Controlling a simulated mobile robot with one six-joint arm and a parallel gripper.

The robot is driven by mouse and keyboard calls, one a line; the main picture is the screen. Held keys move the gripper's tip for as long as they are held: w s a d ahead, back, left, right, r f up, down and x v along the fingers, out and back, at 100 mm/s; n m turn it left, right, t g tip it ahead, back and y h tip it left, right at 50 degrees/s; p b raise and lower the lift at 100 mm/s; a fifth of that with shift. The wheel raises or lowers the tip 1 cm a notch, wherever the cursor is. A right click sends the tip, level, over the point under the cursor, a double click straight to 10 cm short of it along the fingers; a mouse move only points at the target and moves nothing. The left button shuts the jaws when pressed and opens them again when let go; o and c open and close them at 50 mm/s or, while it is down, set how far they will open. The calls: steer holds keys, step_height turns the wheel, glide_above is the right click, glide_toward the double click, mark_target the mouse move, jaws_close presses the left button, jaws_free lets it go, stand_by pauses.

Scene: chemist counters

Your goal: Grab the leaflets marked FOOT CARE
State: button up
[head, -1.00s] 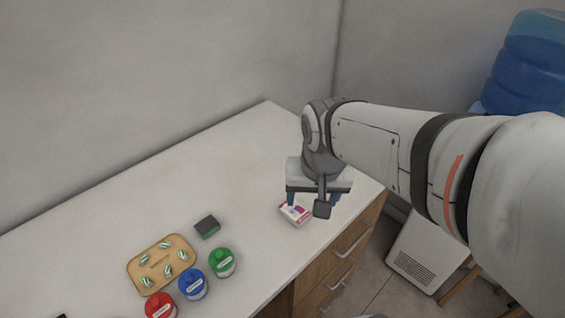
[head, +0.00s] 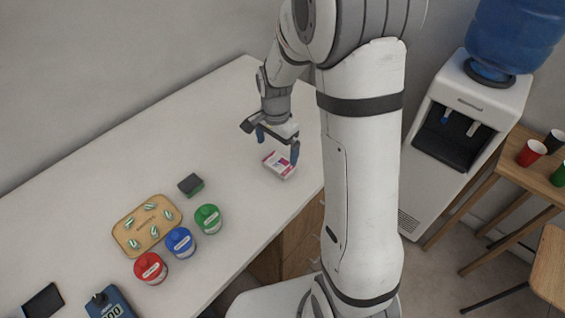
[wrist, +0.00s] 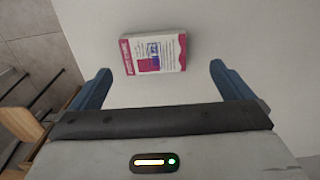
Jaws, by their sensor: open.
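A small white and magenta leaflet stack (head: 279,164) lies on the white counter, towards its right end in the head view. It also shows in the wrist view (wrist: 154,54), with a magenta band and small print that I cannot read for sure. My gripper (head: 278,143) is above the counter, close to the stack. Its two blue fingers are spread apart in the wrist view (wrist: 160,72), with nothing between them. The stack lies ahead of the fingertips there, roughly centred in the gap.
A dark block with a green base (head: 190,185), green (head: 208,219), blue (head: 181,243) and red (head: 150,269) jars and a tan tray (head: 146,243) of striped pieces stand left of the stack. A water cooler (head: 480,105) stands right. Counter behind the stack is clear.

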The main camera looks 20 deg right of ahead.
mark_target(279, 162)
steer(key=f, duration=0.3)
steer(key=f+p, duration=0.1)
steer(key=shift+s+d+f, duration=0.25)
steer(key=shift+s+f, duration=0.05)
steer(key=shift+f, duration=0.55)
steer(key=shift+c, duration=0.6)
steer(key=c, duration=0.9)
